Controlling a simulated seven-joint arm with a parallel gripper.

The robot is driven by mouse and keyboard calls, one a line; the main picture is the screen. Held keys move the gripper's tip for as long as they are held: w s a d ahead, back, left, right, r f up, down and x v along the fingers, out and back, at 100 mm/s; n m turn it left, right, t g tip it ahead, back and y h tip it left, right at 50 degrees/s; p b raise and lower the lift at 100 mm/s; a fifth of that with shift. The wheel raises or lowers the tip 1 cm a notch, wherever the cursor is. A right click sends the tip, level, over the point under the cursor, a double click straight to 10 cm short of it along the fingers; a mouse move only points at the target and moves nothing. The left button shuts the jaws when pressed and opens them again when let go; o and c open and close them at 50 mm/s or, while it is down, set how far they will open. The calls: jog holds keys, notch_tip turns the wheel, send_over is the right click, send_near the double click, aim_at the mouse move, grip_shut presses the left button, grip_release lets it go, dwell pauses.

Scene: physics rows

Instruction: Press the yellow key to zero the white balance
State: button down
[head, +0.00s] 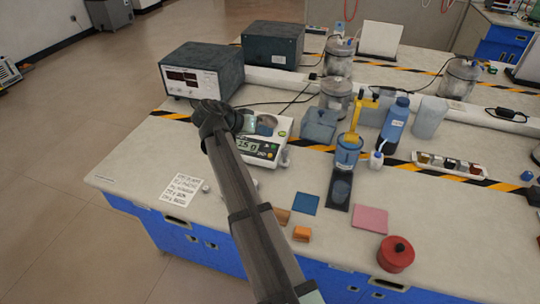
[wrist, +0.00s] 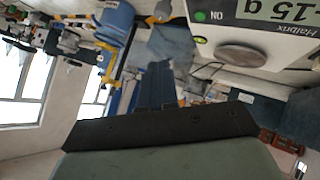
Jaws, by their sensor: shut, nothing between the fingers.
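The white balance (head: 283,128) stands left of the middle of the bench in the head view, with its lit display (head: 247,145) facing the front. In the wrist view the balance (wrist: 215,32) is at the top right, its display (wrist: 285,10) reading about -15 g. A round green key (wrist: 201,16) marked ON and a grey disc (wrist: 243,54) show there. My gripper (head: 247,122) is at the balance's left side, shut and empty; contact cannot be told. Its dark end (wrist: 160,128) crosses the wrist view.
A grey instrument box (head: 203,72) stands behind left. A paper note (head: 182,189) lies front left. A red pot (head: 396,254) is front right.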

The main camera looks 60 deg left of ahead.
jog(key=shift+w+a+f, duration=0.2)
jog(key=shift+f, duration=1.2)
jog(key=shift+w+a+f, duration=0.2)
jog(key=shift+f, duration=1.15)
jog(key=shift+w+a+f, duration=0.2)
jog(key=shift+f, duration=1.2)
jog(key=shift+f, duration=0.2)
jog(key=shift+a+f, duration=0.1)
jog(key=shift+f, duration=0.1)
jog(key=shift+w+f, duration=0.1)
jog(key=shift+f, duration=0.25)
jog(key=shift+r, duration=0.75)
jog(key=shift+s+d+r, duration=0.15)
jog(key=shift+r, duration=0.65)
jog(key=shift+s+d+r, duration=0.15)
jog(key=shift+r, duration=0.7)
jog(key=shift+s+d+r, duration=0.15)
jog(key=shift+r, duration=0.65)
